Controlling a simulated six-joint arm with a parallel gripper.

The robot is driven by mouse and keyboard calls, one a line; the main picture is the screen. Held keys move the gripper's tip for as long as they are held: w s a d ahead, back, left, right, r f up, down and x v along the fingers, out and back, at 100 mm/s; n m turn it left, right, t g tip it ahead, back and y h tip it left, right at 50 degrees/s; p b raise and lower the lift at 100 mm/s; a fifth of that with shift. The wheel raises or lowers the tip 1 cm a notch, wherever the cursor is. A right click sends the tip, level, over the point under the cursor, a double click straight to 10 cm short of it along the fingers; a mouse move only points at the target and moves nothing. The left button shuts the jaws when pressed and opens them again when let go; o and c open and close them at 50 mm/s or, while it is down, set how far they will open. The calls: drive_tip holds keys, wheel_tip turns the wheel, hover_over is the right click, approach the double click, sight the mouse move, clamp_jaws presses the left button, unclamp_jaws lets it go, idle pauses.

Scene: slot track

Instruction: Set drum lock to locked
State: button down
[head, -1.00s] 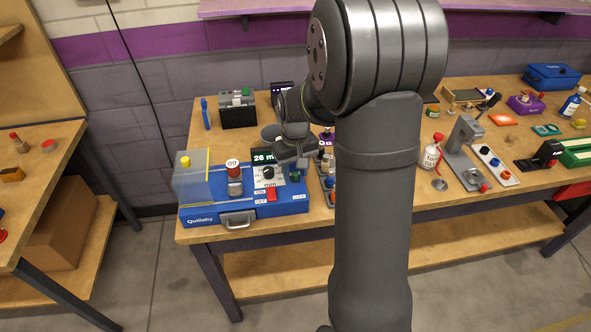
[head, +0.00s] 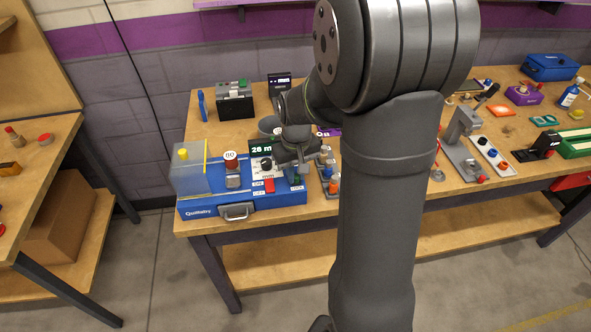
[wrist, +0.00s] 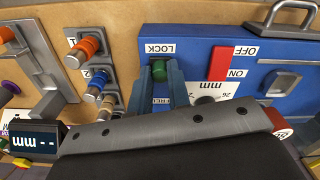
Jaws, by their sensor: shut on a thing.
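The blue case (head: 262,200) marked Quillaby stands at the left front of the workbench. At its right end is a green slider knob (wrist: 159,70) in a slot between a LOCK label (wrist: 157,48) and a FREE label (wrist: 160,101). The knob sits close to the LOCK label. My gripper (wrist: 160,78) is shut on the green knob, with one blue-grey finger on each side. My wrist also shows over the case in the head view, where it largely hides the knob. The slot's far part is hidden behind my gripper body.
A red switch (wrist: 221,63) with OFF and ON labels lies beside the slot. A dial and display (head: 263,150), a red-topped post (head: 231,160) and a clear box (head: 188,170) stand on the case. Several orange and blue knobs (wrist: 90,47) stand close by.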

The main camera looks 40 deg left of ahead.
sight(296, 177)
drive_tip(key=c, duration=1.3)
unclamp_jaws()
drive_tip(key=shift+s+d, duration=0.15)
drive_tip(key=shift+c, duration=0.2)
drive_tip(key=shift+r, duration=0.55)
wheel_tip(296, 177, up, 16)
drive_tip(key=shift+r, duration=0.15)
wheel_tip(296, 177, down, 18)
drive_tip(key=shift+r, duration=0.25)
